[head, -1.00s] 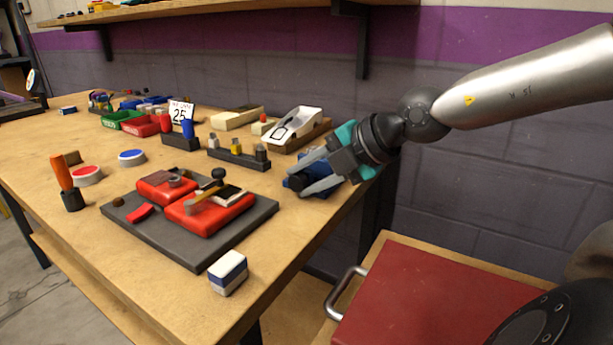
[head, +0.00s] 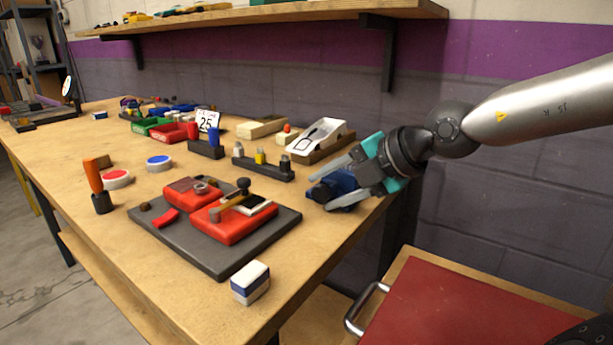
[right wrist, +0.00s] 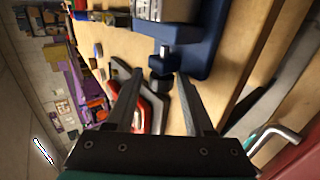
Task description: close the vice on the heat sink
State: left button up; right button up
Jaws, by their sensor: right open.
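The blue vice (head: 341,184) sits at the table's right edge in the head view, partly covered by my right gripper (head: 320,193). In the right wrist view the vice (right wrist: 207,42) is at the top, with a dark knob at the end of its screw (right wrist: 161,84). A grey block that looks like the heat sink (right wrist: 168,9) is at the top, cut off by the frame. My right gripper (right wrist: 160,76) is open, its fingers either side of the knob. Contact with the knob cannot be told. My left gripper is not in view.
A dark board with red blocks (head: 216,258) lies left of the gripper. A white and blue block (head: 250,282) stands near the front edge. A white device on a wooden base (head: 318,137) stands behind the vice. A red-topped cabinet (head: 460,310) is at lower right.

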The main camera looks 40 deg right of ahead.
jog(key=shift+s+a+f+g, duration=0.1)
jog(key=shift+s+f+g, duration=0.05)
jog(key=shift+f+g, duration=0.2)
